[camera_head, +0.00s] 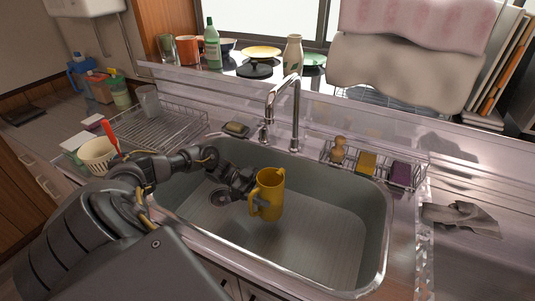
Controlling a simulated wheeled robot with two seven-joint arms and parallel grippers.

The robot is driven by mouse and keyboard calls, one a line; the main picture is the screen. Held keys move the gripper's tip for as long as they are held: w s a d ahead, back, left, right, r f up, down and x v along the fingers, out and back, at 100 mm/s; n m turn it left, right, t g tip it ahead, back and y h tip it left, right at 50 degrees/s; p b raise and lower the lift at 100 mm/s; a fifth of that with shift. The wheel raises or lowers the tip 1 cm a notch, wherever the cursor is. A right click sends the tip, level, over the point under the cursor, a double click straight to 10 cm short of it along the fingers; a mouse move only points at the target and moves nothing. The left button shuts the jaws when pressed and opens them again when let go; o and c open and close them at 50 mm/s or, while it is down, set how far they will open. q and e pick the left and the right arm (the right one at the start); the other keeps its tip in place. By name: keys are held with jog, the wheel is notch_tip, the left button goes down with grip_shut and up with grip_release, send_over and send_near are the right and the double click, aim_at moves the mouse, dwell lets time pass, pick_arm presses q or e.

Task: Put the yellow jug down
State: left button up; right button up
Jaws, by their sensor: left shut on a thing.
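My right gripper is not in view.
A chrome faucet (296,105) stands behind the jug. A wire caddy (408,181) with sponges is at the back right of the sink. A dish rack (168,130) is on the left. The basin right of the jug is clear.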

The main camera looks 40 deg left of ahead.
pick_arm(q)
jog(key=shift+f, duration=0.75)
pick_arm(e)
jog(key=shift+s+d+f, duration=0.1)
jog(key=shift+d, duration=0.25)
pick_arm(q)
notch_tip(320, 180, down, 2)
jog(key=shift+f+b, duration=0.1)
jog(key=shift+b, duration=0.35)
jog(key=shift+f, duration=0.95)
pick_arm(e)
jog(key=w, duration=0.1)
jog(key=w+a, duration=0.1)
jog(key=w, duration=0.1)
pick_arm(q)
jog(key=shift+s+r, duration=0.1)
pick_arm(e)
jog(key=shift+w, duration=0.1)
